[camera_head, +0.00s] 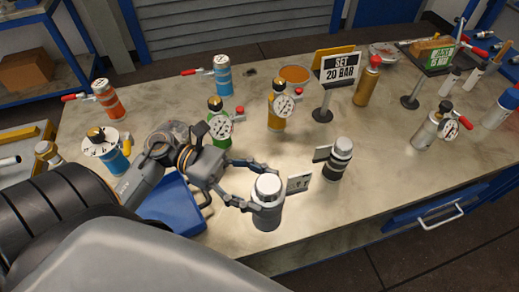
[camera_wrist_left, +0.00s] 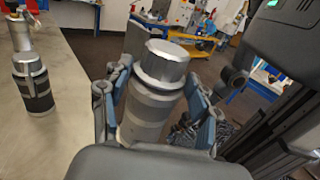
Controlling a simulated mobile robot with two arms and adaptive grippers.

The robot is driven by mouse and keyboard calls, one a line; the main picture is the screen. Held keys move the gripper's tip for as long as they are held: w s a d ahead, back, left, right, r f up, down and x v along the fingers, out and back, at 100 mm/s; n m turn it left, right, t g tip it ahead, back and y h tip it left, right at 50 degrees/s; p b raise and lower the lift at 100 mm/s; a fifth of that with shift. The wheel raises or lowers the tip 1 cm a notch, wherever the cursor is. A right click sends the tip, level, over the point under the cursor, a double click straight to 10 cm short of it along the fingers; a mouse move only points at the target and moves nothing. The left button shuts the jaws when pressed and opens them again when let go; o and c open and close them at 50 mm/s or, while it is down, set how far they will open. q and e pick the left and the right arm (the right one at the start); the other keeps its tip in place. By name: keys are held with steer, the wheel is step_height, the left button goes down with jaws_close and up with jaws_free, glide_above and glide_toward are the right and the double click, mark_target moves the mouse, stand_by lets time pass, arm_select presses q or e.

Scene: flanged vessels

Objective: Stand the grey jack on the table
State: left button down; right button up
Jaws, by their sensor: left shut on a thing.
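The grey jack (camera_head: 267,212) is a plain grey cylinder with a bright metal cap, near the front edge of the table (camera_head: 400,190). My left gripper (camera_head: 257,188) is shut around its upper body, one finger on each side. A small grey plate (camera_head: 299,183) shows beside it at the right. In the left wrist view the grey jack (camera_wrist_left: 150,110) is upright with a slight tilt between the fingers of the left gripper (camera_wrist_left: 158,112). Its base is hidden there, and I cannot tell whether it touches the table. My right gripper is not in view.
A grey-and-black vessel (camera_head: 339,162) stands just right of the held jack. Green (camera_head: 219,128) and yellow (camera_head: 277,108) gauge vessels stand behind. A blue bin (camera_head: 172,205) lies under my arm. A "SET 20 BAR" sign (camera_head: 338,68) stands farther back. The table's front right is clear.

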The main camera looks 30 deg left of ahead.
arm_select(q)
steer(key=w+a+f+b, duration=0.6)
steer(key=w+f, duration=0.4)
steer(key=f, duration=0.2)
steer(key=shift+a+f, duration=0.15)
steer(key=shift+a, duration=0.75)
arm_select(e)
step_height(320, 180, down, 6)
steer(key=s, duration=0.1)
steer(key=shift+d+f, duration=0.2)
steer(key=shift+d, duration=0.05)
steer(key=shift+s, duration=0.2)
arm_select(q)
steer(key=shift+f+b, duration=0.2)
steer(key=shift+b, duration=0.15)
steer(key=shift+c, duration=1.7)
jaws_free()
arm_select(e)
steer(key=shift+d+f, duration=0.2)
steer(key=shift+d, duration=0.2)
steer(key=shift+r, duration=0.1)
